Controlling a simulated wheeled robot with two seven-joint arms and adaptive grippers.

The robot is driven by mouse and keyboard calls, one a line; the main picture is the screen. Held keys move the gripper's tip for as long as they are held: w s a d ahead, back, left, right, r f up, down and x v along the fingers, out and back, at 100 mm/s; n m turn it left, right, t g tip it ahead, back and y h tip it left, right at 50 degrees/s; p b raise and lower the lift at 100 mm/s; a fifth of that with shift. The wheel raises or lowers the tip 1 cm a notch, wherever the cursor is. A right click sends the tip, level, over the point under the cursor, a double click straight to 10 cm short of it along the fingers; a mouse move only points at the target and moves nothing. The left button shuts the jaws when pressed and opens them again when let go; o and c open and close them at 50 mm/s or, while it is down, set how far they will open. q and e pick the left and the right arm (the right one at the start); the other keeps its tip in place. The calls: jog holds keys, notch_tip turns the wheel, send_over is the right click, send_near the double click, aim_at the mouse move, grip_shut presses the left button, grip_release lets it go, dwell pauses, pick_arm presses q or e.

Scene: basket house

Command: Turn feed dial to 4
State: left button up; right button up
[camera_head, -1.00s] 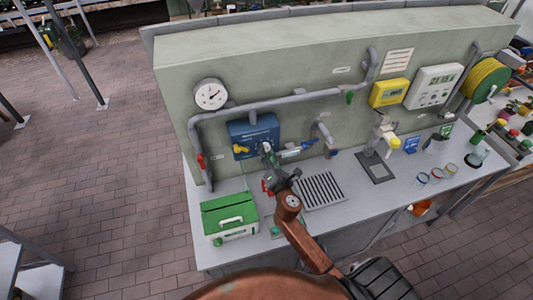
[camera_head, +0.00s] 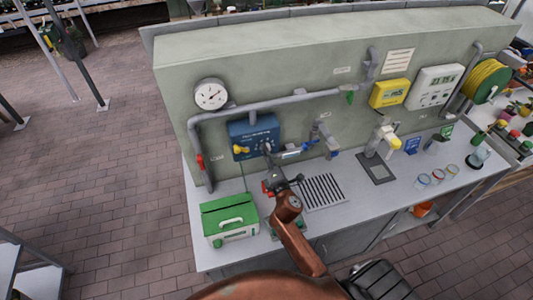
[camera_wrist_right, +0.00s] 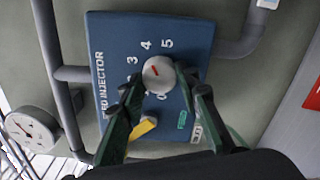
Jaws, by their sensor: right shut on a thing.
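The feed dial (camera_wrist_right: 158,75) is a round grey knob with a red mark, on the blue feed injector panel (camera_wrist_right: 110,30). In the right wrist view, the red mark points to the upper left, roughly between the printed 3 and 4. My right gripper (camera_wrist_right: 158,82) is shut on the dial, one dark green finger on each side. The blue panel also shows in the head view (camera_head: 252,127) on the grey-green wall, where my right gripper (camera_head: 267,152) reaches it and hides most of the dial. My left gripper is not in view.
A yellow lever (camera_wrist_right: 142,128) sits just below the dial. A round gauge (camera_head: 210,95) and grey pipes (camera_head: 270,103) surround the panel. A green-lidded box (camera_head: 229,214) and a slotted drain (camera_head: 323,190) are on the bench below.

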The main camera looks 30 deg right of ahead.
jog(key=o, duration=1.2)
jog(key=shift+c, duration=0.2)
jog(key=shift+s, duration=0.1)
jog(key=v, duration=1.2)
jog(key=shift+d+f, duration=0.1)
